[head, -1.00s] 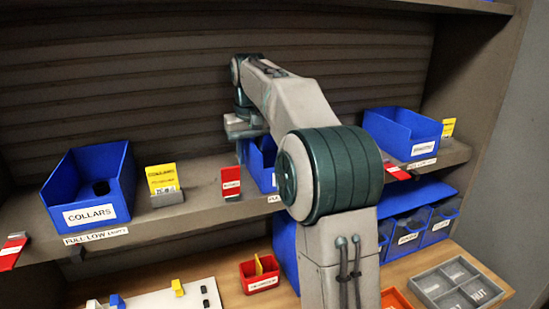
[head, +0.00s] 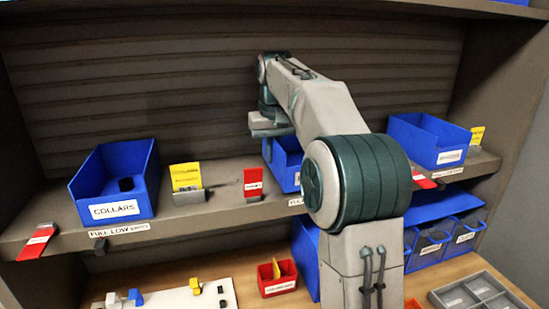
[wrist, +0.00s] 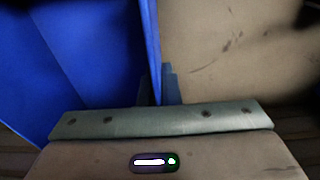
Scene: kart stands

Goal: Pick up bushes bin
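A blue bin (head: 286,163) stands on the shelf in the middle of the head view, partly hidden behind my arm. Its label is covered, so I cannot read whether it says bushes. My gripper (head: 268,138) points down at this bin's left side; its fingertips are hidden there. In the wrist view, the bin's thin wall (wrist: 152,40) runs between the two fingers of my gripper (wrist: 158,85), which sit close against both sides. The gripper looks shut on that wall. The bin's blue inside fills the left of the wrist view.
A blue COLLARS bin (head: 112,210) stands to the left on the shelf (head: 225,200), with a yellow card (head: 186,177) and red tags nearby. Another blue bin (head: 428,140) stands to the right. Below are a red box (head: 277,286), blue bins and a grey tray (head: 480,292).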

